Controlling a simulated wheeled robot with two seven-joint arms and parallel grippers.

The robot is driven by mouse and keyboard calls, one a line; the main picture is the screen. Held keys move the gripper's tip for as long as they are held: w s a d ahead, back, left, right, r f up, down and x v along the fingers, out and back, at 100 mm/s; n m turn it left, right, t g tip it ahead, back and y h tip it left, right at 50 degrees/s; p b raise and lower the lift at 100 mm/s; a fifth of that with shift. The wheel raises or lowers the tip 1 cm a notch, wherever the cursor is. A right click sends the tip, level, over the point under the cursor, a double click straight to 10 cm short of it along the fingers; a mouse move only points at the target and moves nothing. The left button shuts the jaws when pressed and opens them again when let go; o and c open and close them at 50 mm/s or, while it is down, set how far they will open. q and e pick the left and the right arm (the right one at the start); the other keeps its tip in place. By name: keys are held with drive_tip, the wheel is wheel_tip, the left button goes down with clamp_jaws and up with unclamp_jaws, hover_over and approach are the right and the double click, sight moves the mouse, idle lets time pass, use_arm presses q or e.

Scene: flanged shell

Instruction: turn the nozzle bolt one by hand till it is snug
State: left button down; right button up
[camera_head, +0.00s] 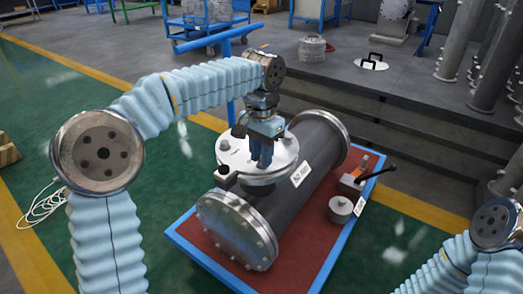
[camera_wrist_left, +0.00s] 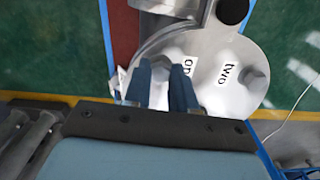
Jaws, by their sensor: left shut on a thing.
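My left gripper (camera_head: 262,163) points down at the round nozzle flange (camera_head: 284,153) on top of the grey shell (camera_head: 317,165). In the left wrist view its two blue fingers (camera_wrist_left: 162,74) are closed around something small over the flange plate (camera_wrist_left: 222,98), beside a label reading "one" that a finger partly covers. That is where nozzle bolt one is; the fingers hide it, and how far it is screwed in cannot be seen. Bolt two (camera_wrist_left: 254,74) stands on the plate next to the label "two". My right gripper is out of view; only part of that arm shows.
The shell lies on a red board with a blue rim (camera_head: 349,226). A small round metal part (camera_head: 340,210) and a black-handled tool (camera_head: 352,184) are at its right. A dark clamp-like piece (camera_head: 225,176) sits at the flange's left edge.

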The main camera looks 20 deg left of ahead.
use_arm(q)
drive_tip(key=m+p, duration=0.3)
drive_tip(key=shift+r, duration=0.3)
drive_tip(key=m+p, duration=0.3)
drive_tip(key=shift+w+m, duration=0.15)
drive_tip(key=shift+m, duration=0.25)
drive_tip(key=m+p, duration=0.2)
drive_tip(key=m, duration=0.2)
drive_tip(key=shift+w+f, duration=0.1)
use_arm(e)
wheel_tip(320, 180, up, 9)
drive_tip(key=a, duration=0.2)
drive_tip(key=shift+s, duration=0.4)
use_arm(q)
drive_tip(key=shift+p, duration=0.35)
drive_tip(key=c, duration=1)
unclamp_jaws()
drive_tip(key=shift+o, duration=0.4)
drive_tip(key=shift+f, duration=0.15)
